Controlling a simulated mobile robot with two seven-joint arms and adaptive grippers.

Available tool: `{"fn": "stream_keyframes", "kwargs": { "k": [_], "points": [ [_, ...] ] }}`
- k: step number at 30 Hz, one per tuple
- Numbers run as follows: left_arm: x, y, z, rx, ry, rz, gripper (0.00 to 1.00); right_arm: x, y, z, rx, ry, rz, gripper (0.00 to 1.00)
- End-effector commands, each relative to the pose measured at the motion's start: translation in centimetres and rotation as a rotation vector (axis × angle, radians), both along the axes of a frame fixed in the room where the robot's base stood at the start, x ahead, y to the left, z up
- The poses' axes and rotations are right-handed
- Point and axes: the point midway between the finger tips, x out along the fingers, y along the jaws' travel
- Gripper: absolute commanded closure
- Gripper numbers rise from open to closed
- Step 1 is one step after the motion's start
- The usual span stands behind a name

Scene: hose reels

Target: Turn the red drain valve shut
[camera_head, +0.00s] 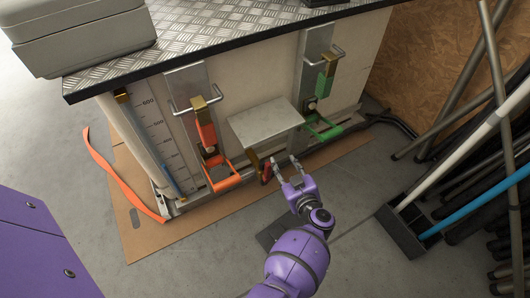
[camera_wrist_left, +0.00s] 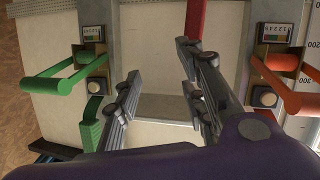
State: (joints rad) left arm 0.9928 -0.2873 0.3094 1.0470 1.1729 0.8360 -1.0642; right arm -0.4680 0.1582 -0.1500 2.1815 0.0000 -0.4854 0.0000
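The red drain valve handle (camera_head: 266,172) is small and sits low on the tank front, under the grey shelf plate, next to a brass part (camera_head: 253,161). In the left wrist view a red bar (camera_wrist_left: 196,18), which looks like this handle, runs down from the top edge to the right finger. My left gripper (camera_head: 286,166) is just right of the red handle in the head view, its fingers spread with a gap between them. In the wrist view the fingers (camera_wrist_left: 160,68) are apart with nothing clearly between them; whether one touches the red bar I cannot tell. My right gripper is not in view.
An orange hanger (camera_head: 221,172) and a green hanger (camera_head: 322,127) flank the shelf plate (camera_head: 265,121). Cardboard (camera_head: 155,236) lies on the floor below.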

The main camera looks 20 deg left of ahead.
Motion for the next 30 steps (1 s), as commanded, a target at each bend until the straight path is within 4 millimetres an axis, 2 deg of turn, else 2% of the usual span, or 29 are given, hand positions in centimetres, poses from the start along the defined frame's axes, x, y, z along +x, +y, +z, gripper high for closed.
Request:
{"fn": "stream_keyframes", "kwargs": {
  "k": [1, 3, 11, 18, 24, 30],
  "points": [
    [0.7, -0.2, 1.5, -0.007, -0.038, -0.026, 0.62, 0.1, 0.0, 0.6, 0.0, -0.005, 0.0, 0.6],
    [1.4, -0.5, 2.6, -0.024, -0.082, -0.063, 0.62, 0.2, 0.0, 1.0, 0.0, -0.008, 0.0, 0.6],
    [2.1, -1.2, 7.9, -0.054, -0.205, -0.231, 0.62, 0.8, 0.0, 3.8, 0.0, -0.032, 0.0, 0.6],
    [0.6, -1.8, 12.6, -0.068, -0.247, -0.399, 0.62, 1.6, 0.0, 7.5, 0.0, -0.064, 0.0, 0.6],
    [-1.4, -2.1, 14.7, -0.071, -0.232, -0.503, 0.62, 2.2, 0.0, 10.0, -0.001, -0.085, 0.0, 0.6],
    [-2.6, -2.3, 15.3, -0.075, -0.212, -0.551, 0.62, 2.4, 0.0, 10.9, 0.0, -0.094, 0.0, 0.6]
  ]
}}
